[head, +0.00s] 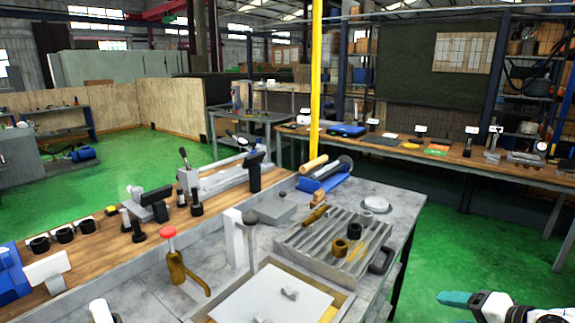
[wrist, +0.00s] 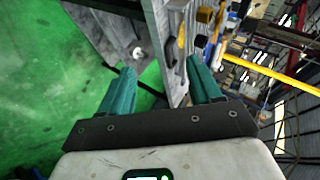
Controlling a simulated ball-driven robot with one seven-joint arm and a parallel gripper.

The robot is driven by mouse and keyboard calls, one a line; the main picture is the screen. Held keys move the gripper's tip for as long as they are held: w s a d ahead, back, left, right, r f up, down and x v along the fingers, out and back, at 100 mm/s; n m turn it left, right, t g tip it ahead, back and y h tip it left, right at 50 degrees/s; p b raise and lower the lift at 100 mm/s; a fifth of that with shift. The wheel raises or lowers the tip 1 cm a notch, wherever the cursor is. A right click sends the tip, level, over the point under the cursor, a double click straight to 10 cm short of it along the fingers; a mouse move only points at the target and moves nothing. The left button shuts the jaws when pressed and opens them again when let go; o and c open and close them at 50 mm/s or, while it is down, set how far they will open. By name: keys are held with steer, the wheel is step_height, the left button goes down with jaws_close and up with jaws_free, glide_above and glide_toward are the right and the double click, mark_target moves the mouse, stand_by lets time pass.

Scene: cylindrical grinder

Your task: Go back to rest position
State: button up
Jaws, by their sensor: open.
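My gripper (head: 447,298) shows at the lower right edge of the head view, with teal fingers and a white body. It is over the green floor, to the right of the workbench and apart from it. In the wrist view my gripper (wrist: 160,67) has its two teal fingers spread wide, with nothing held between them. The bench's edge and side show beyond the fingers there. Most of my arm is out of the head view.
The workbench (head: 395,205) carries a ribbed grey tray (head: 290,240), a red-topped brass oil can (head: 178,268) and a white plate (head: 265,305). A yellow post (head: 316,80) stands behind. A long wooden bench (head: 455,160) runs along the back right. Green floor (head: 450,240) between them is clear.

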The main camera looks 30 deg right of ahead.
steer(key=a+f+n+g+y, duration=0.3)
steer(key=a+f+n+g, duration=0.3)
steer(key=a+f, duration=0.85)
steer(key=s+a+f+n+g+h, duration=0.1)
steer(key=s+a+f+n+g, duration=0.2)
steer(key=s+a+f+n, duration=0.3)
steer(key=s+a+n, duration=0.2)
steer(key=a+n, duration=0.1)
steer(key=a, duration=0.1)
steer(key=shift+s+a+n+g, duration=0.25)
steer(key=shift+a+n+g, duration=0.05)
steer(key=shift+a+g, duration=0.1)
